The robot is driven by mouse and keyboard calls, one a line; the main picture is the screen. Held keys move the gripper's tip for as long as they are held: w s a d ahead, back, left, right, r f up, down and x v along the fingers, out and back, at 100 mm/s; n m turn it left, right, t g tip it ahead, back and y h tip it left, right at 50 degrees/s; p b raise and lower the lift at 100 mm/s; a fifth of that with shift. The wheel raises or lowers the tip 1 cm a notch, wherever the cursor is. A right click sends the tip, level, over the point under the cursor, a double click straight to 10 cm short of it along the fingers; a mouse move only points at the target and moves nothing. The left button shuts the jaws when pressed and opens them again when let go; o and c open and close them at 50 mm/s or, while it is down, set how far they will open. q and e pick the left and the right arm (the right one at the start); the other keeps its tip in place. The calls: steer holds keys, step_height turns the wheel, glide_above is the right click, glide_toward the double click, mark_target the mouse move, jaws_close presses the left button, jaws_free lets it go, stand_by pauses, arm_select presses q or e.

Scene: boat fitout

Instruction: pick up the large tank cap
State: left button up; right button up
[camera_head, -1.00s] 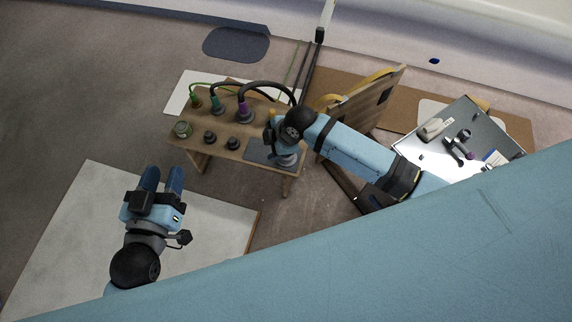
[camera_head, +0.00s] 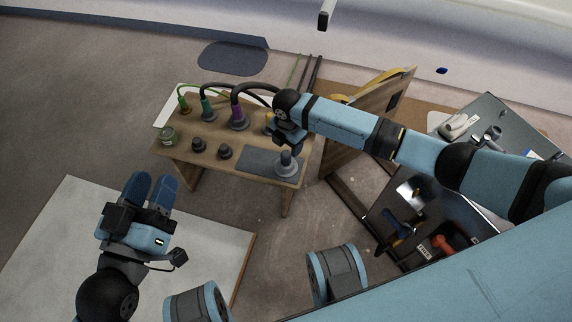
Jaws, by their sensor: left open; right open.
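A grey round piece with an upright knob, which I take to be the large tank cap (camera_head: 288,168), stands at the right end of a dark mat (camera_head: 256,162) on the small wooden bench (camera_head: 180,152). Two smaller black caps (camera_head: 198,146) (camera_head: 225,153) stand left of the mat. My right gripper (camera_head: 289,145) is open and empty, close by the grey piece's knob in the picture; I cannot tell if they touch. My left gripper (camera_head: 150,184) is open and empty, over the pale floor panel, well away from the bench.
Green, teal and purple hose fittings (camera_head: 238,115) with looping hoses line the bench's back. A wooden panel (camera_head: 365,110) leans at the right. A metal surface with tools (camera_head: 410,200) lies further right. A pale panel (camera_head: 60,235) covers the left floor.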

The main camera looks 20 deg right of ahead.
steer(key=f+b, duration=0.1)
steer(key=f, duration=0.1)
steer(key=f+b, duration=0.1)
steer(key=f, duration=0.1)
steer(key=f+b, duration=0.1)
steer(key=f, duration=0.1)
steer(key=shift+a, duration=0.25)
arm_select(q)
steer(key=f+g, duration=0.1)
steer(key=f, duration=0.1)
steer(key=f+g, duration=0.1)
steer(key=f, duration=0.2)
steer(key=shift+d+f, duration=0.2)
arm_select(e)
steer(key=c, duration=1)
steer(key=shift+r, duration=0.1)
steer(key=shift+c, duration=0.2)
step_height(320, 180, up, 14)
steer(key=p, duration=0.6)
step_height(320, 180, up, 5)
steer(key=p, duration=0.2)
glide_above(286, 153)
arm_select(q)
step_height(286, 153, up, 7)
steer(key=a+t+y, duration=0.1)
steer(key=t, duration=0.1)
steer(key=shift+a+n, duration=0.3)
arm_select(e)
steer(key=shift+r, duration=0.5)
